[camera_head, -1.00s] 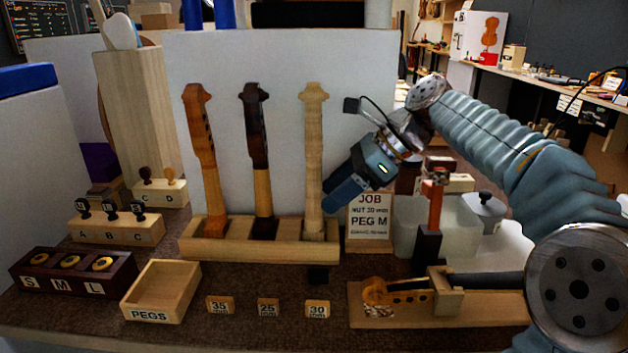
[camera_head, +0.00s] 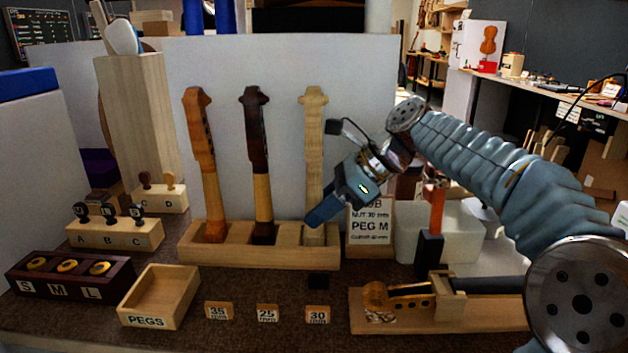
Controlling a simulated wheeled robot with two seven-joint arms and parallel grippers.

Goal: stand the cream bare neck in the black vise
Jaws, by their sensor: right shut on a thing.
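The cream bare neck (camera_head: 314,130) stands upright in the right end of the wooden rack (camera_head: 215,253). My right gripper (camera_head: 313,219) is at the neck's lower part, just above the rack, and is shut on it. The gripper body hides part of the neck there, and the fingertips are hard to make out. My left gripper is not in view.
Two darker necks (camera_head: 203,140) (camera_head: 256,130) stand in the same rack. A job card (camera_head: 369,232) and a black-based orange upright (camera_head: 433,215) stand to the right. A wooden fixture (camera_head: 400,300) is at front right. A PEGS tray (camera_head: 160,297) and number tags (camera_head: 267,313) lie in front.

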